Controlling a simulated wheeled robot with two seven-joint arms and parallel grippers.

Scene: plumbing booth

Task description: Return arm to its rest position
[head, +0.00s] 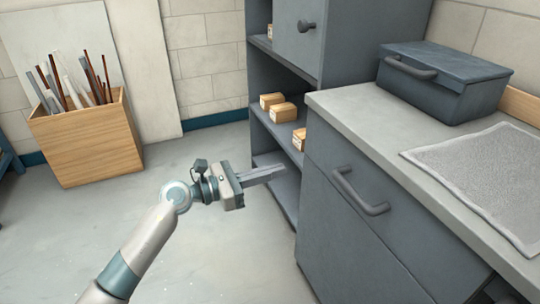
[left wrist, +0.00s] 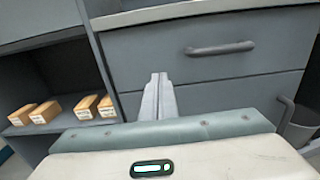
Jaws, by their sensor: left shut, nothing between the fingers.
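My left arm reaches in from the lower left of the head view. Its gripper (head: 280,170) is shut and empty, held in the air in front of the open grey shelf unit (head: 262,75). In the left wrist view the closed fingers (left wrist: 158,80) point at the grey drawer front (left wrist: 225,75) of the counter. Whether they touch it cannot be told, but no object is between them. My right gripper is not in view.
Small cardboard boxes (head: 283,112) sit on a shelf. The counter drawer (head: 350,200) is closed. A grey toolbox (head: 445,80) and a grey mat (head: 485,175) lie on the counter. A wooden bin (head: 85,145) of pipes stands at left. The floor between is clear.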

